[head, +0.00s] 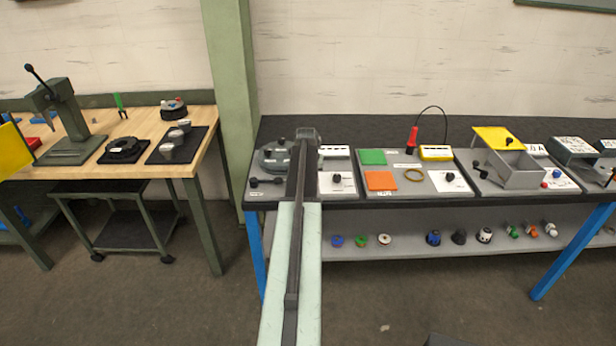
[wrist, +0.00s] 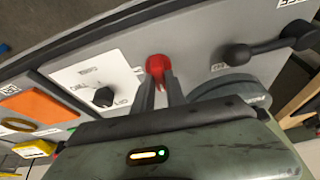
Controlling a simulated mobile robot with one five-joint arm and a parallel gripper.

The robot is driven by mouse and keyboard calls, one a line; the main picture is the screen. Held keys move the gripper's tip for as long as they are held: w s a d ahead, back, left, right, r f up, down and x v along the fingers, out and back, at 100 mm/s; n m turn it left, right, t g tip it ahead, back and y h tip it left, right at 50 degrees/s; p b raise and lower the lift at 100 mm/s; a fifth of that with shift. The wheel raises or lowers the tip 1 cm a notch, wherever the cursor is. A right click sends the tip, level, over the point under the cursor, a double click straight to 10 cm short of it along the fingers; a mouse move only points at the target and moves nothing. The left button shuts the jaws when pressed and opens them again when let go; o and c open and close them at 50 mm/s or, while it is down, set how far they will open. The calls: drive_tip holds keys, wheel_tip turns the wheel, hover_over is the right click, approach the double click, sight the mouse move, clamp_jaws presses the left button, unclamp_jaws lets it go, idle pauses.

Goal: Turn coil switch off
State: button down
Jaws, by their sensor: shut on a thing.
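My gripper (wrist: 160,84) has its two fingers closed around a red knob (wrist: 157,62) on a grey panel in the wrist view. The knob's base and part of its sides are hidden by the fingers. No readable label shows which control is the coil switch. A white plate with a black knob (wrist: 103,96) sits left of the red knob, apart from the fingers. In the head view my arm reaches to the grey station at the left end of the dark bench and hides the red knob and the fingertips.
A black lever (wrist: 270,46) and a round grey housing (wrist: 236,88) stand right of my gripper. An orange pad (wrist: 40,106) lies left. In the head view, a station with a green pad (head: 372,157) and an open grey box (head: 517,170) stand further right.

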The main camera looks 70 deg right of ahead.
drive_tip(key=shift+w+d+n+t, duration=0.15)
drive_tip(key=shift+n+t, duration=0.15)
drive_tip(key=shift+n, duration=0.2)
drive_tip(key=c, duration=1.4)
unclamp_jaws()
drive_tip(key=shift+o, duration=0.2)
drive_tip(key=p+v, duration=0.7)
drive_tip(key=v, duration=0.1)
drive_tip(key=shift+f, duration=0.15)
